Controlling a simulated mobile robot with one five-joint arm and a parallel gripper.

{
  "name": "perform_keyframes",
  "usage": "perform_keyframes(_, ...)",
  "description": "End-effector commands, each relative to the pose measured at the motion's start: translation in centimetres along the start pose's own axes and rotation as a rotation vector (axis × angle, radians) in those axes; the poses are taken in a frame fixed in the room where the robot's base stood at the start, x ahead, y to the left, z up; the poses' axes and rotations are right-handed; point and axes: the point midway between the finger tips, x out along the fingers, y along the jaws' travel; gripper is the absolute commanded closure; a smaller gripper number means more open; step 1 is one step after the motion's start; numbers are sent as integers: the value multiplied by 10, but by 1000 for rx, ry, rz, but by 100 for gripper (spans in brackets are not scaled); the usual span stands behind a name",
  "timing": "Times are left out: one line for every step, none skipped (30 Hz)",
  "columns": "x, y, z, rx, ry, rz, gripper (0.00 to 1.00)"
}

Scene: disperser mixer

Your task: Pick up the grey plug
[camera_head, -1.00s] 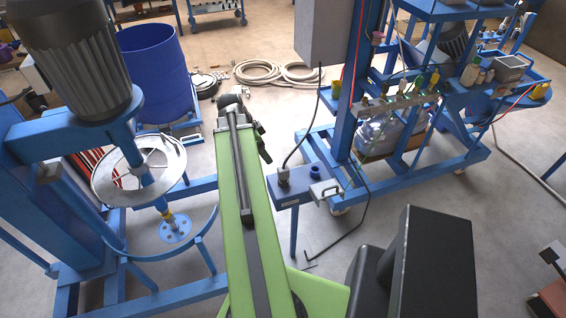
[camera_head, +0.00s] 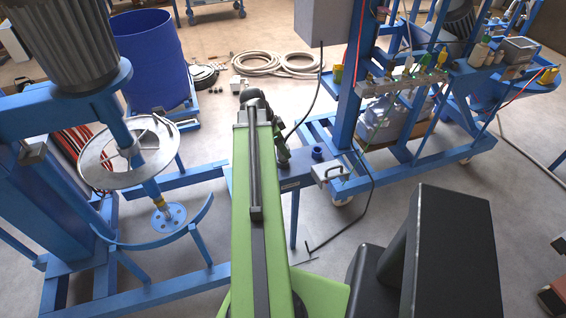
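The grey plug is not clearly visible now; my arm and gripper cover the part of the small blue shelf (camera_head: 291,184) where it stood a second ago. Its black cable (camera_head: 319,97) hangs from the grey box and runs down behind my gripper. My gripper (camera_head: 282,155) is at the far end of my green arm, over the left part of the shelf. Its fingers are small and dark, so I cannot tell whether they are open, shut or touching the plug.
A blue socket (camera_head: 317,153) and a grey-handled connector (camera_head: 330,172) are at the shelf's right side. The mixer with its round metal lid (camera_head: 95,160) stands left. A blue drum (camera_head: 155,60) and coiled hoses (camera_head: 265,64) are behind. A blue rack (camera_head: 345,115) stands right.

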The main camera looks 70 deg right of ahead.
Motion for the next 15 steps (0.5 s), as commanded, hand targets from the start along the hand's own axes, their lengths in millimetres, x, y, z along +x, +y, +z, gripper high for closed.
perform_keyframes(0,0,0,0,0,0,44)
perform_keyframes(0,0,0,0,0,0,44)
perform_keyframes(0,0,0,0,0,0,44)
perform_keyframes(2,-1,0,0,0,0,44)
perform_keyframes(5,-1,1,0,0,0,44)
perform_keyframes(11,-2,2,0,0,0,44)
perform_keyframes(15,-3,3,0,0,0,44)
perform_keyframes(21,-4,3,1,0,0,44)
perform_keyframes(28,-6,4,1,0,0,44)
perform_keyframes(34,-7,5,1,0,0,44)
perform_keyframes(39,-8,6,1,0,0,44)
perform_keyframes(46,-7,6,2,0,0,44)
perform_keyframes(50,-7,5,1,0,0,44)
perform_keyframes(52,-7,5,1,0,0,44)
perform_keyframes(54,-7,4,0,0,0,44)
